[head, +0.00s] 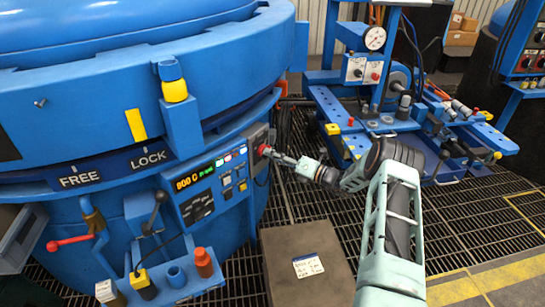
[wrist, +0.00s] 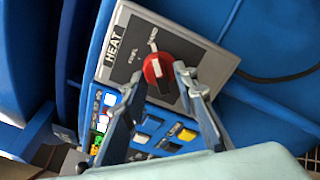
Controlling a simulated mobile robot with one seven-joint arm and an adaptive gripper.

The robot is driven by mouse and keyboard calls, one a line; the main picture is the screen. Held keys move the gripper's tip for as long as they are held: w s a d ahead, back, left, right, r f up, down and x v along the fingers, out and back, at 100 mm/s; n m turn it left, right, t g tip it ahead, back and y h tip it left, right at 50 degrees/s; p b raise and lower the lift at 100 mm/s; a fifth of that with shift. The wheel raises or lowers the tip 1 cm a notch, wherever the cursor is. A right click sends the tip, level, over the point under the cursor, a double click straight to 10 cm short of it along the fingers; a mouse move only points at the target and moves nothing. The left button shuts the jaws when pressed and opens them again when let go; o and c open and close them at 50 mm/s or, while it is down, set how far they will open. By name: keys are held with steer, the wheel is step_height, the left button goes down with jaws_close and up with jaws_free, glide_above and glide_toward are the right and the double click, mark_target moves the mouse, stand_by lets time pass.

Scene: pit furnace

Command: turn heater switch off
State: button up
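The heater switch is a round red knob (wrist: 157,68) on a grey plate (wrist: 190,50) labelled HEAT. In the head view the red knob (head: 262,149) sits on the right end of the furnace's control panel. My gripper (wrist: 162,80) is open, with one finger on each side of the knob's lower part in the wrist view. I cannot tell whether the fingers touch it. In the head view my gripper (head: 272,154) reaches the knob from the right. A pale mark shows on the knob's face; the small lettering around it is hard to read.
A lever with a red handle (head: 70,243) and a bracket with an orange cylinder (head: 204,262) stand below left. A blue workbench (head: 400,125) is at the right.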

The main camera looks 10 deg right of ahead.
steer(key=shift+w+a, duration=0.15)
steer(key=shift+a, duration=0.05)
jaws_close()
